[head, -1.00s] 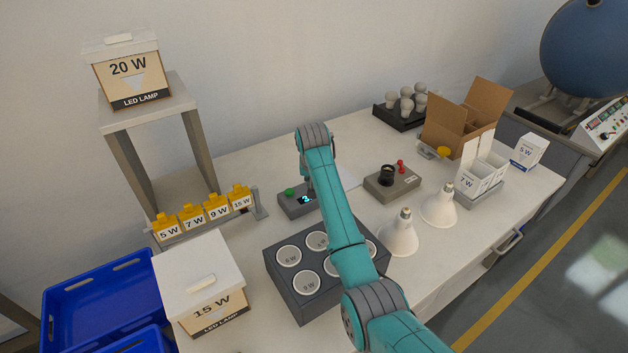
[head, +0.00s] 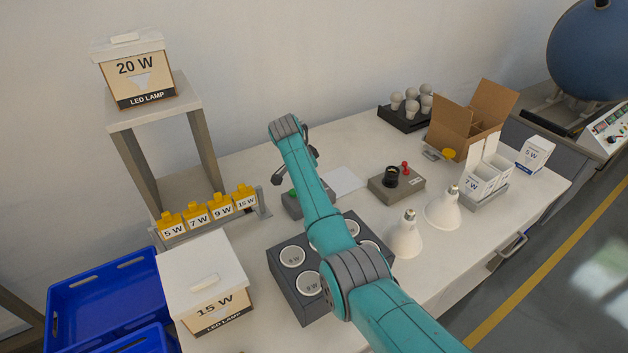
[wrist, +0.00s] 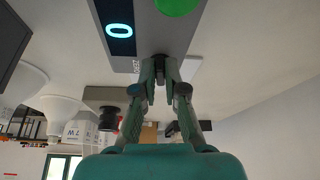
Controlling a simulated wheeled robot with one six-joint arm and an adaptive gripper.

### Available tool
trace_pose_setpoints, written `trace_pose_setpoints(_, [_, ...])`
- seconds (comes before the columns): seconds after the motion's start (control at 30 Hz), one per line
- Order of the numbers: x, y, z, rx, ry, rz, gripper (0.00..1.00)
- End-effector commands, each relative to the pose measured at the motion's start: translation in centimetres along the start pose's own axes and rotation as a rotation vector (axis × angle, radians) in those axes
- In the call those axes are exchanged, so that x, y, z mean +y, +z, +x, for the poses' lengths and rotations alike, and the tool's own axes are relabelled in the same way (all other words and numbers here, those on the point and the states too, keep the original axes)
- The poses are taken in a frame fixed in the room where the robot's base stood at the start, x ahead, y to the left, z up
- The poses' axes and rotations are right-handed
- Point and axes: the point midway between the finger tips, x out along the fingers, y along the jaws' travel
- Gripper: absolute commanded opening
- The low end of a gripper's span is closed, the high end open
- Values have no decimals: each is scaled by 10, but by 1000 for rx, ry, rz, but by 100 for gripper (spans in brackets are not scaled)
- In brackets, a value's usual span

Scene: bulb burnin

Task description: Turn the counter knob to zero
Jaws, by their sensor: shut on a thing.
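The counter is a grey box (head: 292,206) with a green button (head: 293,191), mostly hidden behind my arm in the head view. In the wrist view its grey casing (wrist: 160,30) is close at the top, with the green button (wrist: 178,5) and a lit display (wrist: 119,30) reading 0. My gripper (wrist: 160,68) reaches up to the edge of the casing, with its fingertips shut on the counter knob. The fingers cover the knob almost completely, so its pointer cannot be seen.
A tray with round holders (head: 275,268) stands in front of the counter, under my arm. A grey box with a black socket (head: 397,187) and two white reflector lamps (head: 405,240) stand to the right. A white sheet (head: 343,181) lies behind.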

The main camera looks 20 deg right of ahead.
Motion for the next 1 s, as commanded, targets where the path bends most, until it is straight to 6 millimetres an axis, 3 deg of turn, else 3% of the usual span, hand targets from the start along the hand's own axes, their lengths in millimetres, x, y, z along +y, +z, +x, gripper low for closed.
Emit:
trace_pose_setpoints(0.33, [-2, 0, 0, -1, 50, 120, 0])
trace_pose_setpoints(0.87, [-3, 0, 0, -2, 57, 140, 0])
trace_pose_setpoints(0.9, [-3, 0, 0, -1, 57, 140, 18])
trace_pose_setpoints(0.97, [-2, 0, 0, -1, 57, 140, 33])
trace_pose_setpoints(1.0, [-2, 0, 0, -1, 57, 140, 35])
